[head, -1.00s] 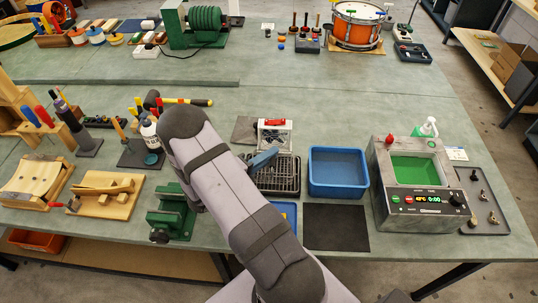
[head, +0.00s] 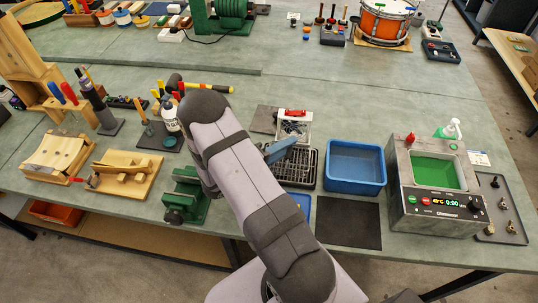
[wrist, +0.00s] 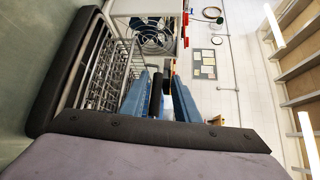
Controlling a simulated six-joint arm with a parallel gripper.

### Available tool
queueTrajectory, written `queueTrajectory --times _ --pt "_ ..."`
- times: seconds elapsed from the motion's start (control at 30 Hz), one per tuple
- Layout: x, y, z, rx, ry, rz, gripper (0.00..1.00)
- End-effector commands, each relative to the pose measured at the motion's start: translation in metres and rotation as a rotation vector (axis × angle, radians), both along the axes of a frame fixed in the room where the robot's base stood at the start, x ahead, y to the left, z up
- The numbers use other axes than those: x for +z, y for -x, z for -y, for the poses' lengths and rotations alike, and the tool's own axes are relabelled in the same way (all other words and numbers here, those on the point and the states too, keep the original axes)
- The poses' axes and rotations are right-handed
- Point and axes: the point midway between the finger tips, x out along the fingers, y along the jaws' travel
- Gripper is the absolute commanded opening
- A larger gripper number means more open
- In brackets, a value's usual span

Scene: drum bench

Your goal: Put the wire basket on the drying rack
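I cannot tell whether basket and rack touch. My arm hides the rack's left part.
A blue tub (head: 355,165) stands right of the rack, then a cleaner with green liquid (head: 433,170). A dark mat (head: 348,224) lies bare in front of the tub. A green vise (head: 187,195) is left of my arm.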

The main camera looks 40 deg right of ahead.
Motion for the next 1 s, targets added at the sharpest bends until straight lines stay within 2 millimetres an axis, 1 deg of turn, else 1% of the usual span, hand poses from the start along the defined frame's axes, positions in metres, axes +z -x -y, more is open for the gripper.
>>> queueTrajectory --times 0.17,0.5,0.6,0.8,1.0 --pt "0.000 0.000 -0.024 0.006 -0.001 0.000 0.30" --pt "0.009 0.004 -0.084 0.006 0.001 0.001 0.30" --pt "0.011 0.005 -0.097 0.004 0.000 0.002 0.30" --pt "0.014 0.006 -0.112 0.003 0.001 0.000 0.30" --pt "0.015 0.008 -0.114 -0.004 -0.002 0.004 0.30"
